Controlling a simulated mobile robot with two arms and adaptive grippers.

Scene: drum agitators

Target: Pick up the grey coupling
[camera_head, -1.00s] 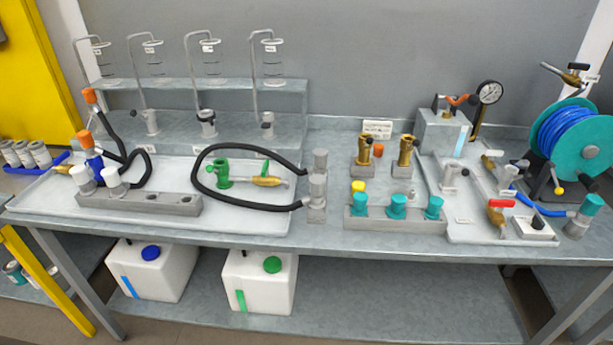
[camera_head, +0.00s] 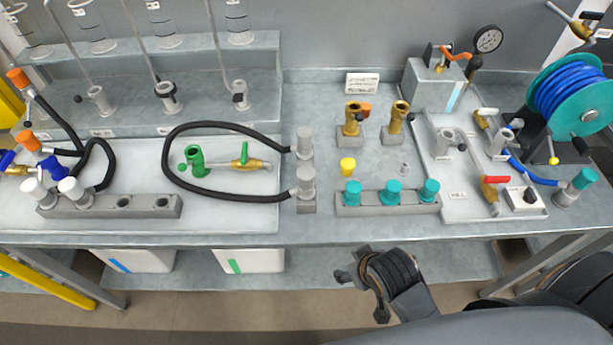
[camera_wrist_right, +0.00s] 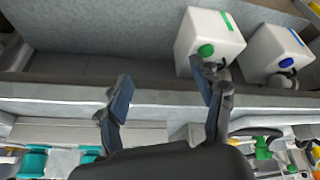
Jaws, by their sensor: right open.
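Two grey couplings stand one behind the other on a narrow grey block (camera_head: 307,207) in the middle of the bench: a rear one (camera_head: 304,140) and a front one (camera_head: 305,182). The black hose (camera_head: 176,160) meets both at its ends. I cannot tell which is the task's coupling. My right gripper (camera_head: 362,293) is open and empty in front of the bench edge, to the right of the couplings and apart from them. It also shows in the right wrist view (camera_wrist_right: 163,80), with its fingers spread towards the bench front. My left gripper is not in view.
A grey rack (camera_head: 388,207) with teal fittings stands right of the couplings, near the front edge. A yellow cap (camera_head: 347,167) is behind it. A tray (camera_head: 240,215) with a green fitting (camera_head: 196,161) lies left. White canisters (camera_wrist_right: 208,38) are on the lower shelf.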

